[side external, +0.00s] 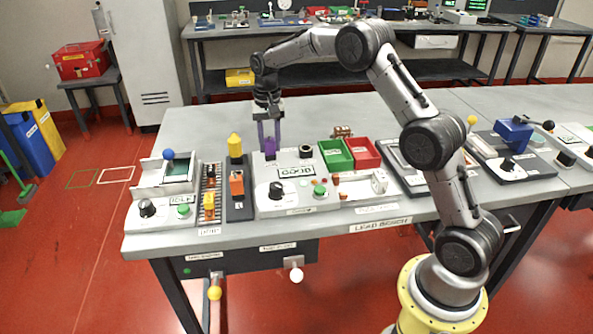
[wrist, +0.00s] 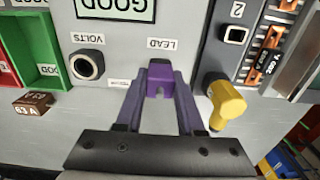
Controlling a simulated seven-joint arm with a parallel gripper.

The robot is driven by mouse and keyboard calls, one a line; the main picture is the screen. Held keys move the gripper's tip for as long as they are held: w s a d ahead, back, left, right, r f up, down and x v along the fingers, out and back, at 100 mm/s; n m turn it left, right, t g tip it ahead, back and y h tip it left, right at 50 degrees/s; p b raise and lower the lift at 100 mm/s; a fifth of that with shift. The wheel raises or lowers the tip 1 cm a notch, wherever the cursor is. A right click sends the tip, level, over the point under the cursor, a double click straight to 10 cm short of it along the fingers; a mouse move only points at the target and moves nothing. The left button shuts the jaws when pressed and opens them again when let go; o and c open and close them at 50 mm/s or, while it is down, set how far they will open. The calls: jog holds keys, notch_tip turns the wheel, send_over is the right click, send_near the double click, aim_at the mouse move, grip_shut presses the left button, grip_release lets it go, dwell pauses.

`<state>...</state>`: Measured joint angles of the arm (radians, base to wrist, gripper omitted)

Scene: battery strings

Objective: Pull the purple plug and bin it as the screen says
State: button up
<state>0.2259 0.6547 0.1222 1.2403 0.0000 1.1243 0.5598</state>
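The purple plug (wrist: 160,77) stands at the socket marked LEAD on the tester panel, with a dark notch in its near side. My gripper (wrist: 160,92) is over it, its two purple-grey fingers apart on either side of the plug; I cannot tell whether they press on it. In the side view my gripper (side external: 269,148) points straight down at the panel. The screen (wrist: 115,8) reads GOOD, and it also shows in the side view (side external: 296,171). A green bin (side external: 335,154) and a red bin (side external: 364,153) stand right of the panel in the side view; the green bin also shows at the left in the wrist view (wrist: 45,72).
A yellow plug (wrist: 228,103) stands close beside my right finger in the wrist view. An orange block (side external: 237,184) sits on the dark strip left of the panel. A VOLTS socket (wrist: 86,66) and a brown block (wrist: 34,103) lie on the other side.

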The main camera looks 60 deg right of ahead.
aim_at(269, 139)
grip_shut()
jog(key=shift+r, duration=1.6)
dwell(0.3)
jog(key=shift+r, duration=2.45)
